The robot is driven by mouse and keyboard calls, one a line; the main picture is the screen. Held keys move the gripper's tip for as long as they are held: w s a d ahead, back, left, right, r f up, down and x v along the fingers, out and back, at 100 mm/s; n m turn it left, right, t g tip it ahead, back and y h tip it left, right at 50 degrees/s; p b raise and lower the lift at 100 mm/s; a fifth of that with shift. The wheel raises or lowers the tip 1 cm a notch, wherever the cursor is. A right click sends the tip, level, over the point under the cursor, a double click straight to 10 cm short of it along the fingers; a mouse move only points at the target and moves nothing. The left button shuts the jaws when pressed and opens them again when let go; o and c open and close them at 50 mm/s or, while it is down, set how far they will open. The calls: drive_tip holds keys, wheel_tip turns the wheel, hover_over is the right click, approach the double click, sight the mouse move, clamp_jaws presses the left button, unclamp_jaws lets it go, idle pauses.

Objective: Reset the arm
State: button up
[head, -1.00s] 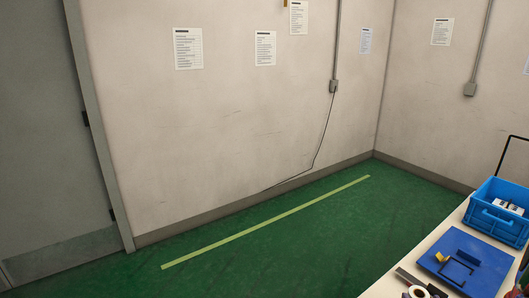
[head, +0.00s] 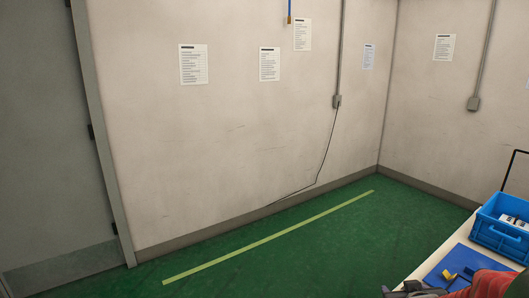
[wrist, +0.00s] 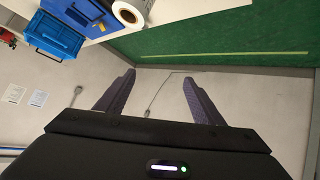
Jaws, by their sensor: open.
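My gripper (wrist: 158,78) shows in the wrist view with its two dark, ribbed fingers spread apart and nothing between them. Behind the fingers are bare wall and the green floor. In the head view a red and dark part of my arm (head: 492,286) shows at the bottom right corner, in front of the table. Whether the dark shape beside it is the gripper is hard to tell there.
The white table (head: 432,262) at the bottom right bears a blue crate (head: 503,232) and a blue board (head: 455,258) with a yellow piece (head: 448,274). The wrist view shows a tape roll (wrist: 127,14) at the table's edge. The green floor (head: 330,250) is clear.

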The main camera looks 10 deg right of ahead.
drive_tip(key=s+a+r+g+y, duration=0.1)
drive_tip(key=s+a+r, duration=0.2)
drive_tip(key=s+a, duration=0.2)
drive_tip(key=s+a+r+n+g+y, duration=0.1)
drive_tip(key=s+a+r, duration=0.3)
drive_tip(key=a, duration=0.8)
drive_tip(key=s+a+r+g+y, duration=0.2)
drive_tip(key=s+a+r, duration=0.1)
drive_tip(key=s+a, duration=0.4)
drive_tip(key=shift+a+r+n+y, duration=0.2)
drive_tip(key=shift+a+n+y, duration=0.2)
drive_tip(key=shift+a, duration=0.85)
drive_tip(key=shift+s, duration=0.1)
